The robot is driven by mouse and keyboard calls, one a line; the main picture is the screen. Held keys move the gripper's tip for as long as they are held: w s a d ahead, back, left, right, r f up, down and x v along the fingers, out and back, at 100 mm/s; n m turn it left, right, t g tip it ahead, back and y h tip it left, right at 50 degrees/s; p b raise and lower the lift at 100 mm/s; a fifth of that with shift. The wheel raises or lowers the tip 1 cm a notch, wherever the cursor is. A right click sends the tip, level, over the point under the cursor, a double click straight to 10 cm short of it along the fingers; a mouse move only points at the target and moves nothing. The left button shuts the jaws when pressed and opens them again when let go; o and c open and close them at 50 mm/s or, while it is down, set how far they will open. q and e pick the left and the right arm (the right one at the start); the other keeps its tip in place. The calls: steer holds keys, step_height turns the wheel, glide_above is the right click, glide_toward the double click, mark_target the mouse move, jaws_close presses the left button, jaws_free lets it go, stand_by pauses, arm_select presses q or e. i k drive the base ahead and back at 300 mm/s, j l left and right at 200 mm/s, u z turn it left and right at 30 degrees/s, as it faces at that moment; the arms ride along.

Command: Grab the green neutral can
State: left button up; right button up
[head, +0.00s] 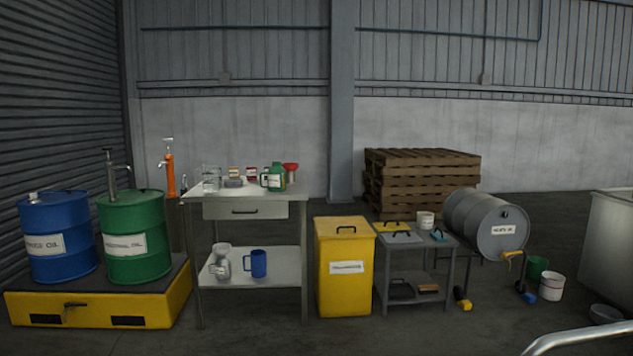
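A green can (275,178) with a pale label stands on top of the metal workbench (228,192), near its right end. The label is too small to read, so I cannot confirm the word neutral. A red funnel (290,167) is right beside or behind it. Several small tins and glass containers stand to its left on the same top. Neither of my grippers is in view.
A green drum (135,250) and a blue drum (56,255) stand on a yellow pallet (100,312) at left. A yellow bin (344,290) and a low grey cart (415,262) stand right of the workbench. Floor in front is mostly clear.

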mark_target(276, 175)
steer(key=i+j+z, duration=0.15)
steer(key=z, duration=0.15)
steer(key=i+j+z, duration=0.1)
steer(key=j+z, duration=0.2)
steer(key=i+j+z, duration=0.1)
steer(key=j+z, duration=0.2)
steer(key=j, duration=0.15)
steer(key=i+j+z, duration=0.15)
steer(key=j, duration=0.4)
steer(key=j+z, duration=0.2)
steer(key=j, duration=0.35)
steer(key=i+j+z, duration=0.1)
steer(key=j, duration=2.25)
steer(key=i+z, duration=0.05)
